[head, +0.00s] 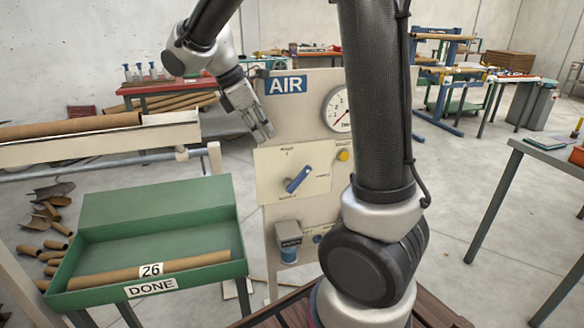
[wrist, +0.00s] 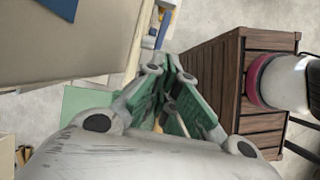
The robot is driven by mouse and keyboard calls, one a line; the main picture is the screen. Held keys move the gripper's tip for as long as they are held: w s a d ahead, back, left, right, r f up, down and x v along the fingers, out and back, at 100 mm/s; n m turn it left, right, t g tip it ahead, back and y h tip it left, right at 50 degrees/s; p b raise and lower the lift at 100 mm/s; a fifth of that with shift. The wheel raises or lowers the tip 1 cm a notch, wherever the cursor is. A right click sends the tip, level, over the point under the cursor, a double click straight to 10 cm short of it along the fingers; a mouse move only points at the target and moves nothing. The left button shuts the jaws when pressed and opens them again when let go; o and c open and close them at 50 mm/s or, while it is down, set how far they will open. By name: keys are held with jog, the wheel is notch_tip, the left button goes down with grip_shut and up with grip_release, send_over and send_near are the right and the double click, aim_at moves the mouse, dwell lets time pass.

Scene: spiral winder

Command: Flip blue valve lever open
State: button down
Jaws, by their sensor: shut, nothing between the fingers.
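The blue valve lever (head: 298,179) sits on a cream plate (head: 270,185) on the upright AIR panel. It is tilted, running from lower left to upper right. Small labels stand around it, too small to read surely. My gripper (head: 266,133) points down above and to the left of the lever, apart from it, near the plate's top edge. Its fingers are shut with nothing between them. In the wrist view the gripper (wrist: 171,65) shows green finger pads; a small blue part beyond the fingertips is too small to identify surely.
A pressure gauge (head: 338,109) and a yellow knob (head: 343,155) are to the lever's right. A grey-topped unit (head: 288,240) hangs below. A green DONE tray (head: 155,215) with a cardboard tube (head: 190,266) stands at left. My arm crosses in front of the panel's right side.

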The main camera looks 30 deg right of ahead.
jog(key=shift+f, duration=0.1)
send_near(298, 177)
jog(key=x, duration=0.5)
jog(key=shift+w+a+f, duration=0.1)
jog(key=shift+a+f, duration=0.05)
jog(key=shift+a, duration=0.15)
jog(key=shift+d+f, duration=0.45)
jog(key=shift+d, duration=0.05)
